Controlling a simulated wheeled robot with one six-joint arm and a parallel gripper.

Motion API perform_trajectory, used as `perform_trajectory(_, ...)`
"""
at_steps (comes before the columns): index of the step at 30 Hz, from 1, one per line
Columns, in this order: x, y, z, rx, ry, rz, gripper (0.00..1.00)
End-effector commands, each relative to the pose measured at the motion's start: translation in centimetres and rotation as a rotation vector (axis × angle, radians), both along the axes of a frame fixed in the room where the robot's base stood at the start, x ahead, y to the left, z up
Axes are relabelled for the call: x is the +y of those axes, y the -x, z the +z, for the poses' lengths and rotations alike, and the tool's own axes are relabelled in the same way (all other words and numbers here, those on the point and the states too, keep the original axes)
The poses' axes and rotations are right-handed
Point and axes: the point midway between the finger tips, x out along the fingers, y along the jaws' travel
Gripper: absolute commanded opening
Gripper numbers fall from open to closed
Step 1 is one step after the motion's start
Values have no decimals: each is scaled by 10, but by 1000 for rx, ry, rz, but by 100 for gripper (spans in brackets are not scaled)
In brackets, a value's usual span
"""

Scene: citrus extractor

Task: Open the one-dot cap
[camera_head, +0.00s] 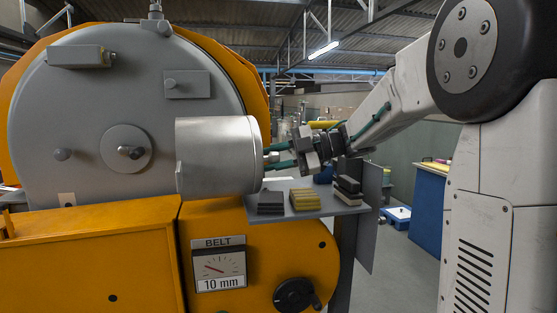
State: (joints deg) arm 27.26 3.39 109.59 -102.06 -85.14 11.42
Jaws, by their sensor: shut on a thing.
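A large silver cylinder (219,156) juts out to the right from the front of the grey drum. Its right end is turned mostly away, so I see no dot marking and cannot tell whether it is the one-dot cap. My gripper (270,157) comes in from the right with its two teal fingers at that right end. The fingers are shut on a small pale knob (272,157) there, partly hidden by the fingers. The cylinder sits straight, and I see no gap that shows it open.
A grey shelf (330,209) below my gripper carries dark blocks (271,201), yellow blocks (304,199) and a dark-and-pale stack (347,189). The orange machine body (100,260) has a belt gauge (219,265) and a black knob (296,294). A blue cabinet (429,205) stands behind.

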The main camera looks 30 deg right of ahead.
Motion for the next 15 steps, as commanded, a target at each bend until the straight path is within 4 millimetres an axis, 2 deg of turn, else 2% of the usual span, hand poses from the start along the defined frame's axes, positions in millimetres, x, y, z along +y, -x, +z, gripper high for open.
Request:
perform_trajectory(11,0,0,1,-2,-1,5,0)
perform_trajectory(12,-1,0,1,-2,-1,4,40)
perform_trajectory(13,-1,0,1,-2,-1,4,49)
perform_trajectory(15,-1,0,1,-2,0,3,51)
